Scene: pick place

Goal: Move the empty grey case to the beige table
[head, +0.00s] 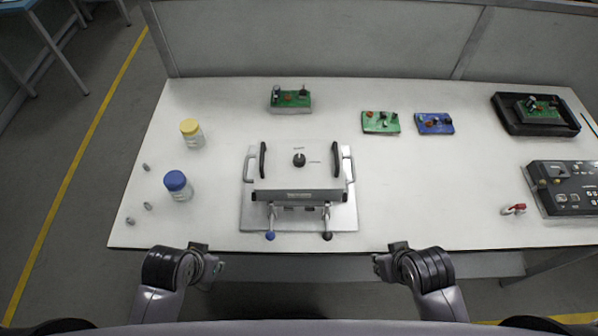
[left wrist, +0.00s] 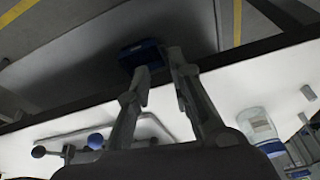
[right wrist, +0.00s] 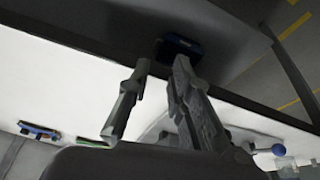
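I cannot make out an empty grey case or a beige table in any view. The table (head: 430,200) in front of me has a whitish top. A white and grey fixture (head: 297,195) with two black handles and two levers, one blue-tipped and one black-tipped, sits near its middle front. My left gripper (head: 212,267) is at the table's front edge, left of the fixture; its fingers stand apart and empty in the left wrist view (left wrist: 157,65). My right gripper (head: 383,264) is at the front edge, right of the fixture; its fingers are apart and empty in the right wrist view (right wrist: 160,65).
A yellow-capped bottle (head: 192,134) and a blue-capped bottle (head: 178,185) stand at left. Green boards (head: 290,100) (head: 380,122) and a blue board (head: 434,124) lie at the back. A black tray (head: 508,116) with a board and a black device (head: 563,187) are at right.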

